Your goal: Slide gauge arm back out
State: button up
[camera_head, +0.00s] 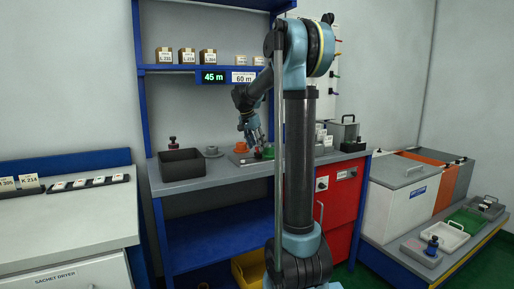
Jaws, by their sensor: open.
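My gripper (257,149) is low over the back of the grey workbench (215,173), in front of a small panel or device on the bench top. It is open, and I see nothing held in it. An orange part (240,147) is just left of my gripper and a green part (269,152) just right of it. The gauge arm cannot be made out for certain at this size. My own arm and column hide the bench to the right of the green part. A display (212,77) above the bench reads 45 m, beside a card (243,77) reading 60 m.
A black open bin (182,164) stands at the bench's left, with a grey round part (211,152) beside it. Red cabinets (345,190) are below. The front strip of bench between bin and column is clear.

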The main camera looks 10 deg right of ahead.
jog(key=shift+w+d+f, duration=0.1)
jog(key=shift+d+f, duration=0.05)
jog(key=shift+f, duration=0.25)
grip_shut()
